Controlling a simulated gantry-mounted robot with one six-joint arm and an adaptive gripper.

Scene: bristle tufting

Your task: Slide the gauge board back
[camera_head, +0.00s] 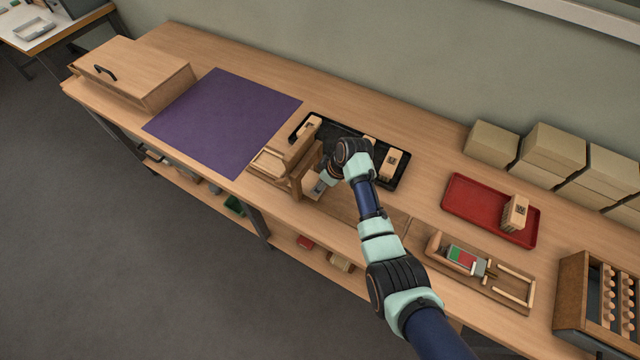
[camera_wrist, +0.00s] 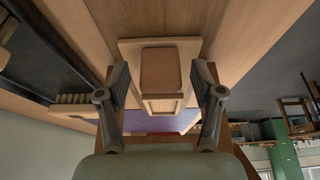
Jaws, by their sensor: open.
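A light wooden piece with a raised rectangular block, seemingly the gauge board, shows in the wrist view (camera_wrist: 182,46) between my fingers. In the head view a pale wooden board (camera_head: 268,163) lies left of a brown upright wooden frame (camera_head: 297,182), near the bench's front edge. My gripper (camera_head: 318,186) is low beside the right side of that frame, partly hidden by my wrist. In the wrist view my open gripper (camera_wrist: 160,82) has a finger on each side of the wooden piece. I cannot tell whether they touch it.
A black tray (camera_head: 402,178) with wooden brush blocks lies behind my wrist. A purple mat (camera_head: 220,120) is clear at left, beside a wooden box (camera_head: 135,72). At right are a red tray (camera_head: 470,205), a wooden fixture (camera_head: 465,268) and a peg rack (camera_head: 575,290).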

